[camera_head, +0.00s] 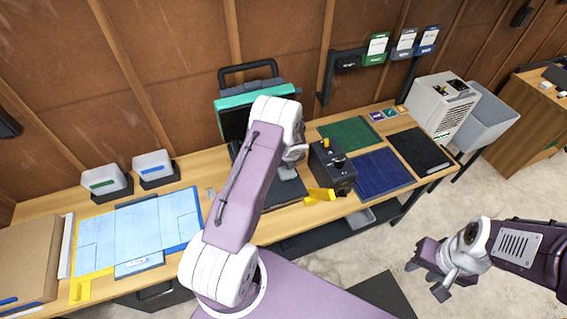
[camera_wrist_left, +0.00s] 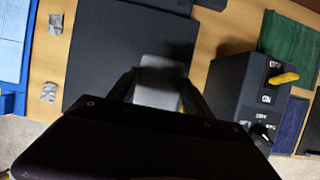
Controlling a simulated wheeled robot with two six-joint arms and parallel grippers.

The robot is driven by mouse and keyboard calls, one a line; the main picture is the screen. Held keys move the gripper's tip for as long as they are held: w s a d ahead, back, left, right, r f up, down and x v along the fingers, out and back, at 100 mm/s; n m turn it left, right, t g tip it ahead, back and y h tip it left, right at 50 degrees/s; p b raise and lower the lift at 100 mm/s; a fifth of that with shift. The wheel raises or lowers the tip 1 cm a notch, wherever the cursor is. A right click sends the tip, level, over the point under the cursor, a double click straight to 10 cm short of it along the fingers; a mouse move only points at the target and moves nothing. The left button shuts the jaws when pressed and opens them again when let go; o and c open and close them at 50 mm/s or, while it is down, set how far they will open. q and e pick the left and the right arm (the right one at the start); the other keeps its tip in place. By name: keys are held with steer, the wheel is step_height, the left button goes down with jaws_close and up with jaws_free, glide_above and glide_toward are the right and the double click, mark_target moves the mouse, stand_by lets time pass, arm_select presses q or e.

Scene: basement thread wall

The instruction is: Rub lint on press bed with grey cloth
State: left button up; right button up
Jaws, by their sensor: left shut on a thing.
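The dark press bed (camera_head: 290,191) lies on the bench below the raised teal press lid (camera_head: 228,103), partly hidden by my left arm. In the left wrist view the bed (camera_wrist_left: 120,35) is a flat dark plate. My left gripper (camera_wrist_left: 160,88) is over the bed, shut on a light grey piece, the grey cloth (camera_wrist_left: 161,75). I cannot tell whether the cloth touches the bed. No lint stands out on the visible part of the bed. My right gripper (camera_head: 431,279) is open and empty, off the bench over the floor.
A black control box (camera_head: 331,168) with a yellow lever stands right of the bed. Two small grey scraps (camera_wrist_left: 56,24) lie on the wood to its left. Green (camera_head: 348,133) and blue (camera_head: 376,173) fabrics lie right; a light blue sheet (camera_head: 140,235) lies left.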

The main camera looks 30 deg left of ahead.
arm_select(q)
steer(key=shift+w+a+r+p, duration=0.1)
steer(key=shift+r+p, duration=0.65)
steer(key=shift+p, duration=0.05)
steer(key=shift+w+a+r+p, duration=0.1)
steer(key=shift+r+p, duration=0.6)
steer(key=shift+p, duration=0.05)
steer(key=shift+s+d, duration=0.1)
steer(key=shift+s, duration=0.05)
steer(key=shift+f, duration=0.1)
